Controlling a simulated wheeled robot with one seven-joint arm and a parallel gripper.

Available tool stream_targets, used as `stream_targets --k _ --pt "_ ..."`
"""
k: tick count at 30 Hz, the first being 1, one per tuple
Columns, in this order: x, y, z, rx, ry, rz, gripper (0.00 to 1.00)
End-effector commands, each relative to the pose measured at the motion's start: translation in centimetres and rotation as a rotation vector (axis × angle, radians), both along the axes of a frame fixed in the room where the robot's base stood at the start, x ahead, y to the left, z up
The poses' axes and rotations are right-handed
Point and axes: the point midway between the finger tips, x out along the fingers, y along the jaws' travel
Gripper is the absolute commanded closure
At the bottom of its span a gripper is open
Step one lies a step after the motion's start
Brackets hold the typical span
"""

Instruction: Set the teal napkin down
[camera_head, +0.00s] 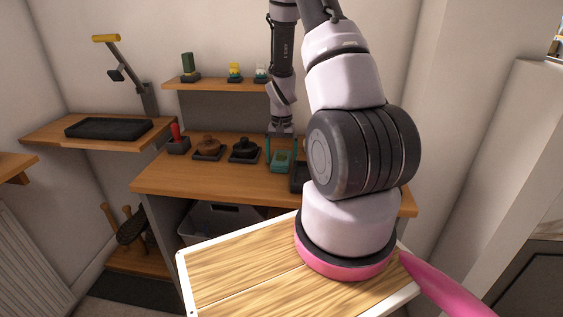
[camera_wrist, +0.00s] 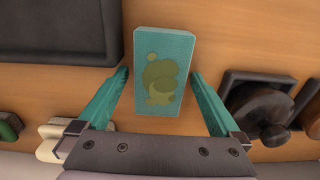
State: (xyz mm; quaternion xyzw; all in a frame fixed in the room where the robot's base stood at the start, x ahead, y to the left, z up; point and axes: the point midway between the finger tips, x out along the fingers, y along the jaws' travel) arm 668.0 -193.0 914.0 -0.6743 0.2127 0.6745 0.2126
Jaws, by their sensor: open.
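The teal napkin (camera_wrist: 166,70) is a flat-looking teal rectangle with an olive-green blotchy pattern. It appears to rest on the wooden bench top (camera_wrist: 220,35) in the wrist view. My gripper (camera_wrist: 159,74) is open, with one teal finger on each side of the napkin's lower part and a visible gap on both sides. In the head view the napkin (camera_head: 281,161) shows small on the bench, between the fingers. My arm hangs above it and hides part of the bench to the right.
A dark tray (camera_wrist: 65,30) lies close left of the napkin in the wrist view; a black knobbed item (camera_wrist: 262,108) stands to the right. In the head view a shelf (camera_head: 215,86) with small items is behind. A wood-topped surface (camera_head: 235,270) is in front.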

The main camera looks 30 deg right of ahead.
Motion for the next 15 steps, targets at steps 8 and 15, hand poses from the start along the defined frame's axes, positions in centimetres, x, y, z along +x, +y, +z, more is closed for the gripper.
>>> stream_targets --k 8,15 --pt "0.01 0.00 0.05 0.000 0.000 0.000 0.57" --pt "0.01 0.00 0.07 0.000 0.000 0.000 0.89"
